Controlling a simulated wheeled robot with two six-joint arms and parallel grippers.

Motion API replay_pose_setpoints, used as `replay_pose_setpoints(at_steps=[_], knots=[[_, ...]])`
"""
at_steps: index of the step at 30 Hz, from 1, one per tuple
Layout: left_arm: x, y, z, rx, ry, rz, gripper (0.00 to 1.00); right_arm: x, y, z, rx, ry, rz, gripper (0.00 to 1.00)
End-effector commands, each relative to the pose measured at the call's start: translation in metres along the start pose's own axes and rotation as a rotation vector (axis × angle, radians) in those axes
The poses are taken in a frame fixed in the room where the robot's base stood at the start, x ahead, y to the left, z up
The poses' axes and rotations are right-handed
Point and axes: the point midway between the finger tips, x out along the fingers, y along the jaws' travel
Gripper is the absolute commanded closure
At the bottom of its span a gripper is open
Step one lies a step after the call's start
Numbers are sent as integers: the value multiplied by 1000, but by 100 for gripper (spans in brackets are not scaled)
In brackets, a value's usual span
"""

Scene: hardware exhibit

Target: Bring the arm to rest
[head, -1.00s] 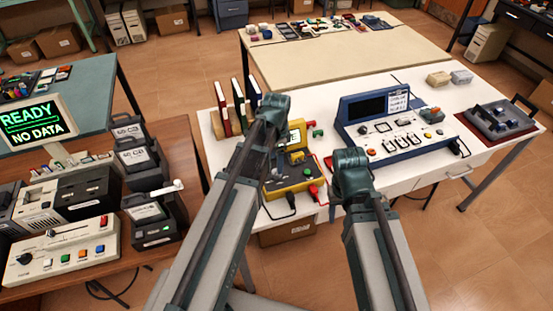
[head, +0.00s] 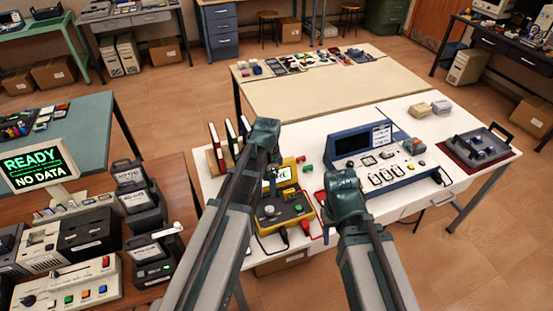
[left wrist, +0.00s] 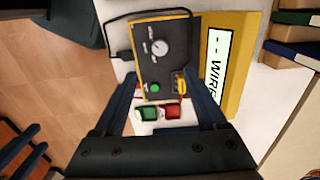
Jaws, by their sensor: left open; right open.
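My left gripper (left wrist: 160,92) is open in the left wrist view, with nothing between its fingers. It hangs above the edge of a yellow device (left wrist: 150,60) with a knob. A green block (left wrist: 146,114) and a red block (left wrist: 169,112) show beyond the fingers, apart from them. In the head view both my arms reach in from below, and their upper links hide the grippers. The same yellow device stands on the white table beside my left arm. Dark, spaced bars at the lower left of the left wrist view look like my right gripper (left wrist: 22,150).
The white table (head: 345,268) carries a blue console (head: 384,161), upright books (head: 230,140) and a grey fixture on a dark red mat (head: 455,158). A brown bench at left holds a monitor (head: 37,165) and equipment. Floor is clear at the lower right.

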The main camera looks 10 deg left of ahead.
Motion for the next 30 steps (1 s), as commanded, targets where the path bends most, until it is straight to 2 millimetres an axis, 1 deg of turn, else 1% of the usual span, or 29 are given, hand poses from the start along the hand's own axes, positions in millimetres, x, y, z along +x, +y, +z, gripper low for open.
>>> replay_pose_setpoints(at_steps=[4,5,7,8,11,12,15,18,21,24,30], knots=[[0,1,0,-2,0,0,26,0,0,0,0,0,0,50],[1,3,0,-6,-1,0,26,1,0,0,0,0,0,50],[3,16,-2,-38,-7,0,26,3,0,0,0,0,0,50],[4,26,-4,-61,-11,-1,26,4,0,0,0,0,0,50],[10,66,-9,-181,-32,-8,26,10,-1,-1,0,0,0,50],[12,83,-10,-239,-41,-12,26,12,-1,-1,0,0,0,50],[16,122,-11,-377,-62,-28,26,17,-2,-1,1,0,0,50],[20,152,-10,-497,-75,-45,26,20,-2,-1,1,0,0,50],[22,171,-7,-587,-83,-61,26,22,-2,-1,1,0,0,50],[22,181,-6,-639,-87,-70,26,23,-2,-1,1,0,0,50],[22,183,-7,-663,-88,-73,26,23,-2,-1,1,0,0,50]])
